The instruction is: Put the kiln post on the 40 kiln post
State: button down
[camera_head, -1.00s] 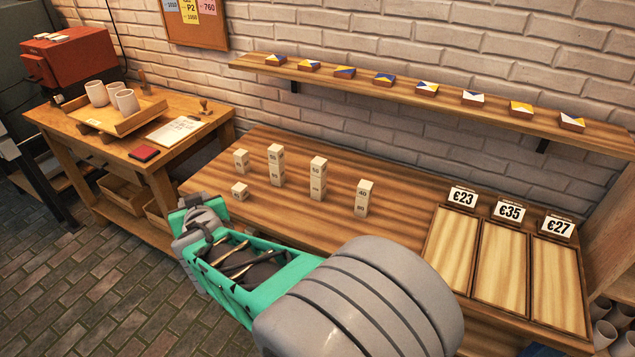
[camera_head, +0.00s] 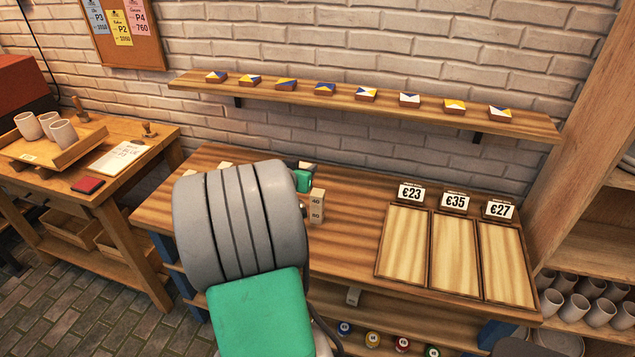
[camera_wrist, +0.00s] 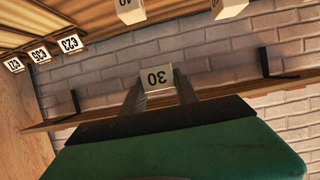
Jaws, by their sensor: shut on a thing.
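My gripper (camera_wrist: 160,96) is shut on a pale kiln post marked 30 (camera_wrist: 157,75), which shows upside down between the two fingers in the wrist view. In the head view my arm hides the fingers and this post. The 40 kiln post (camera_head: 316,201) is the upper block of a two-block stack on the table, just right of my arm. The block below it (camera_head: 315,217) has a number too small to read surely. Two pale posts (camera_wrist: 130,10) (camera_wrist: 229,8) show at the top edge of the wrist view, apart from the held one.
My arm covers most of the other posts on the wooden table (camera_head: 350,205). Framed panels with price cards (camera_head: 410,194) lie at right. A wall shelf (camera_head: 380,112) with several painted tiles runs behind. The table between stack and panels is clear.

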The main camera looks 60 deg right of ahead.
jog(key=p, duration=0.1)
send_over(317, 192)
notch_tip(317, 192, down, 6)
jog(key=shift+s+a+r, duration=0.1)
jog(key=shift+a, duration=0.05)
jog(key=f+p, duration=0.1)
jog(key=f, duration=0.2)
jog(key=shift+d+f, duration=0.15)
jog(key=shift+d, duration=0.05)
jog(key=shift+a, duration=0.1)
jog(key=shift+f, duration=0.1)
jog(key=shift+f, duration=0.15)
jog(key=c, duration=0.9)
grip_release()
